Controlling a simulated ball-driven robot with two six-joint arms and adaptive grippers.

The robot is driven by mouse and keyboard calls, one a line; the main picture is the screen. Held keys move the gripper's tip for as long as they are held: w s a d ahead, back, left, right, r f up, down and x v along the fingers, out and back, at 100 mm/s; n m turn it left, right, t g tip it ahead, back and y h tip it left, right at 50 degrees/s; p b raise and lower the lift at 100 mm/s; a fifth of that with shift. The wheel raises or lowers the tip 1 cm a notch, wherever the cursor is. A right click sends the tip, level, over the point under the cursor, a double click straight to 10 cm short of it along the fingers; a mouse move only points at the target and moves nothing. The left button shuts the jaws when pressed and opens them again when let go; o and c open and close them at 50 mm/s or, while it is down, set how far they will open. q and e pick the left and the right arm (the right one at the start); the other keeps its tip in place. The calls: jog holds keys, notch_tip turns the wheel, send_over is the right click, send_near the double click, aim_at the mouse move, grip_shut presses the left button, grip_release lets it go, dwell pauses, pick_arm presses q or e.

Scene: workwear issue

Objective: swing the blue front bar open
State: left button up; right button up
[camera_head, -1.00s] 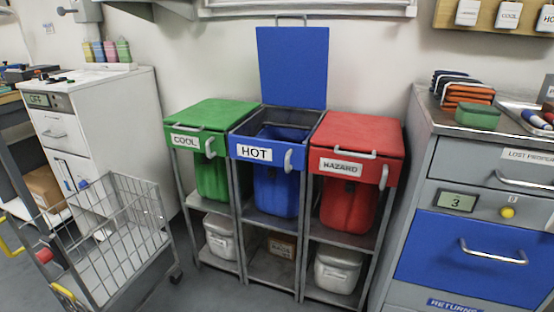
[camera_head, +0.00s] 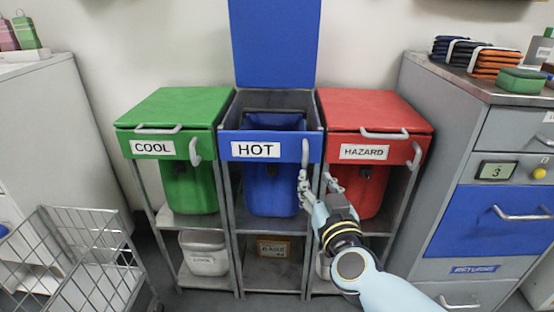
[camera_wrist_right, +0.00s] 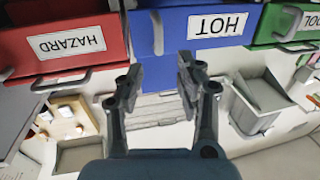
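The blue front bar (camera_head: 290,149) with the HOT label runs straight across the front of the middle bin stand. Its grey upright handle (camera_head: 305,152) is at the right end. In the right wrist view the bar (camera_wrist_right: 179,28) and handle (camera_wrist_right: 157,33) appear upside down beyond the fingers. The blue lid (camera_head: 275,42) stands raised, and the blue bin (camera_head: 270,190) sits below the bar. My right gripper (camera_head: 317,184) is open and empty, just below and right of the handle; its fingertips also show apart in the right wrist view (camera_wrist_right: 158,78). Contact with the handle is unclear. My left gripper is not in view.
The green COOL stand (camera_head: 170,107) is left of the blue one, and the red HAZARD stand (camera_head: 370,108) is close on the right, both with lids down. A wire cart (camera_head: 70,235) stands at lower left. A grey drawer cabinet (camera_head: 440,118) is at right.

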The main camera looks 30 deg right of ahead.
aim_at(306, 159)
jog(key=x, duration=0.3)
jog(key=b+x, duration=0.1)
jog(key=x, duration=0.5)
jog(key=shift+w+d+f+b, duration=0.15)
jog(key=shift+f+b, duration=0.15)
jog(key=shift+b, duration=0.1)
jog(key=shift+w+d, duration=0.15)
jog(key=shift+w, duration=0.2)
jog(key=shift+w+d+r, duration=0.1)
jog(key=shift+w, duration=0.15)
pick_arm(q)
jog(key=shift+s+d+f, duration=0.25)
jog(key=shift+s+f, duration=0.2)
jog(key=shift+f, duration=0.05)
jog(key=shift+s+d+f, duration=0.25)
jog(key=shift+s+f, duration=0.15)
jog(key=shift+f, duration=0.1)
pick_arm(e)
grip_shut()
